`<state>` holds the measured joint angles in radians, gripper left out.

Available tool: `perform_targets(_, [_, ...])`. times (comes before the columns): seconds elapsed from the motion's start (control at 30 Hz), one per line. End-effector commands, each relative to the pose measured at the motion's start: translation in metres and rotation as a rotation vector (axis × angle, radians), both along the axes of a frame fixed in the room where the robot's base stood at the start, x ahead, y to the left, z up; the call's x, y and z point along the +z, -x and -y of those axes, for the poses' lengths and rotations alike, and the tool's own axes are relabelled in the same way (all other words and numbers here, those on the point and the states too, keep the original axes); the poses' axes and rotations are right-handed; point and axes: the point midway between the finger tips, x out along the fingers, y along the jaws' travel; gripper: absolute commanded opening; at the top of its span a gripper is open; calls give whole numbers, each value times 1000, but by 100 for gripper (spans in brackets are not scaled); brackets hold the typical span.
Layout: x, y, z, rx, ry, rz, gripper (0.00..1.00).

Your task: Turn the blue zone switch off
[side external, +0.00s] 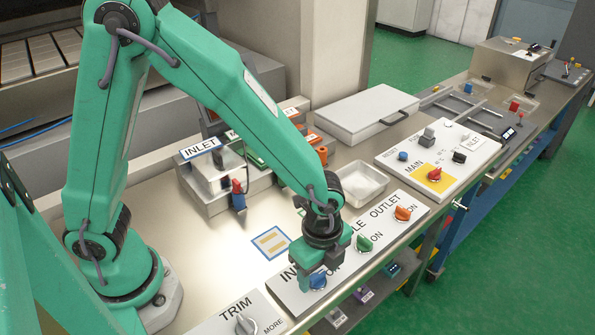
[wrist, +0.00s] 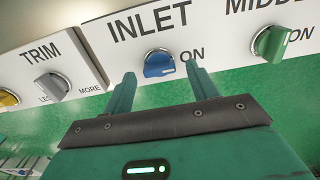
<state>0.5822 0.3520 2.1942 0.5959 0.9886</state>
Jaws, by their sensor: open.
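The blue zone switch (wrist: 158,65) sits on the white panel under the word INLET, with the word ON to its right. Its grip bar lies nearly sideways in the wrist view, one end towards ON. It also shows in the side external view (side external: 318,282), partly covered by my gripper. My gripper (wrist: 160,76) is open, with one finger to each side of the blue switch and nothing between them but the switch in line. I cannot tell whether the fingers touch it.
The green MIDDLE switch (wrist: 270,43) is right of the blue one, and the orange OUTLET switch (side external: 402,213) is further along. The grey TRIM knob (wrist: 52,87) is on a separate plate to the left.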

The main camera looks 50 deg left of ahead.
Motion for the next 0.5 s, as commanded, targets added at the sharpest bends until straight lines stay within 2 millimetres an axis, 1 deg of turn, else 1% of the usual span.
perform_targets(0.13, [-5, 0, 0, 0, 0, 0, 58])
perform_targets(0.37, [-5, 0, 0, 0, 0, 0, 58])
perform_targets(0.4, [-5, 0, 0, 0, 0, 0, 56])
perform_targets(0.47, [-5, 0, 0, 0, 0, 0, 44])
perform_targets(0.5, [-5, 0, 0, 0, 0, 0, 37])
